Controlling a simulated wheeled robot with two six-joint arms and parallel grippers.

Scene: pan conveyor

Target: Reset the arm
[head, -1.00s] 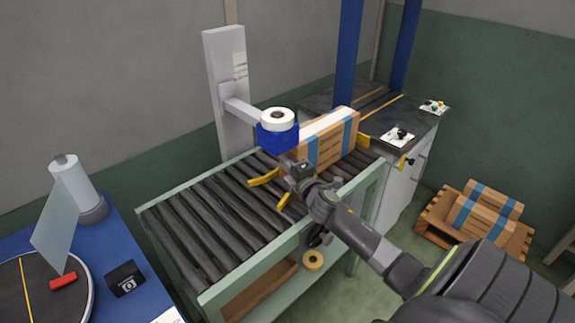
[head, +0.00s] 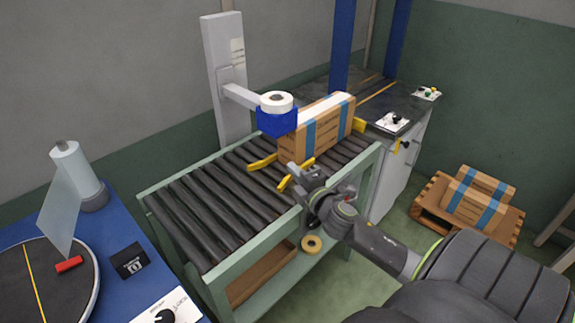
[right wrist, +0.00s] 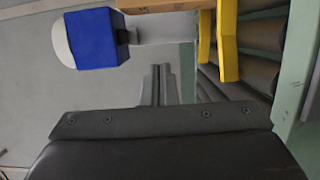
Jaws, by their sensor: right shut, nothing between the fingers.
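My right gripper (head: 293,170) is shut and empty. It hangs over the near side of the roller conveyor (head: 200,205), beside the yellow guides and in front of the carton, apart from it. In the right wrist view the closed fingers (right wrist: 160,85) point forward with nothing between them. The brown carton (head: 292,143) with blue bands and a white top stands on the rollers. Only a strip of the carton (right wrist: 188,14) shows in the right wrist view. My left gripper is not in view.
Yellow guides (head: 262,162) flank the carton. A blue label head with a white roll (head: 277,112) overhangs the conveyor from a grey post. A blue table (head: 112,225) is at left. A pallet with cartons (head: 470,217) stands on the floor at right.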

